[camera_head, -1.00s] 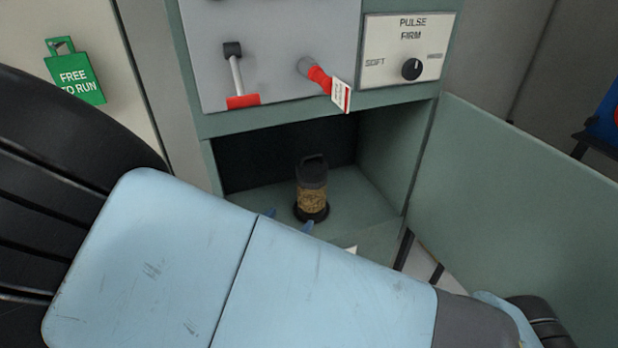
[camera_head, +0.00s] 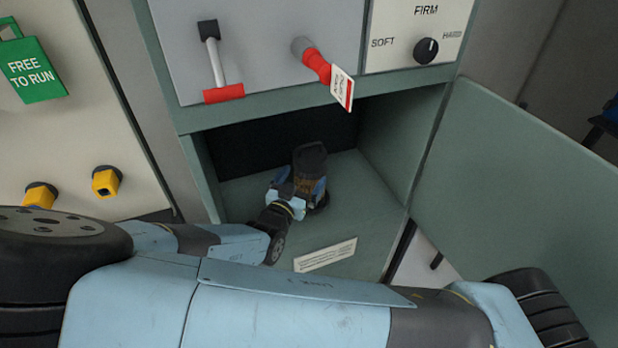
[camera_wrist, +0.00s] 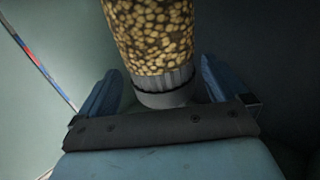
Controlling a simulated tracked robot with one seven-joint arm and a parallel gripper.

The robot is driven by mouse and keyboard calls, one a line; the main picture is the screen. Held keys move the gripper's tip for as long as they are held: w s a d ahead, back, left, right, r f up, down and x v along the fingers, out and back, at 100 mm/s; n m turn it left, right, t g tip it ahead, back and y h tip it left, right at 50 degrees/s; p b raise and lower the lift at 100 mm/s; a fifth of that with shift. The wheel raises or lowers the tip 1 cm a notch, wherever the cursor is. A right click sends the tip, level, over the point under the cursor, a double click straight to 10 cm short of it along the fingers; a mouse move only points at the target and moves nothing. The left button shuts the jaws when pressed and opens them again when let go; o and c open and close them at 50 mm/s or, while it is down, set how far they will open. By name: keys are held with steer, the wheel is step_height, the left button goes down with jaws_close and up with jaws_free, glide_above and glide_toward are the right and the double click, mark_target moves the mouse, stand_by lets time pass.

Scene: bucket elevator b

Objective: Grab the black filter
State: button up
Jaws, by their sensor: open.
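The black filter (camera_head: 310,160) stands in the open recess under the grey panel. It has a dark cap with a handle on top and a body with a tan, pebbled filling. My gripper (camera_head: 297,191) is in the recess at the filter, its blue fingers on either side of the body; it hides much of the lower part. In the wrist view the filter (camera_wrist: 152,35) rises between the two open fingers of my gripper (camera_wrist: 158,90), with its ribbed dark collar and grey lower end close to the palm. I cannot tell whether either finger touches it.
The recess (camera_head: 375,215) has a green floor and side walls close around my arm. A white label (camera_head: 325,255) lies at its front edge. A red-handled valve with a tag (camera_head: 342,87) and a red-tipped lever (camera_head: 222,93) hang above the opening. A green door panel (camera_head: 530,190) stands at right.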

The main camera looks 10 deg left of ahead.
steer(key=shift+f+x, duration=0.2)
steer(key=shift+x, duration=1.2)
steer(key=shift+f+x, duration=0.2)
steer(key=shift+x, duration=1.2)
steer(key=shift+s, duration=0.15)
steer(key=c, duration=1)
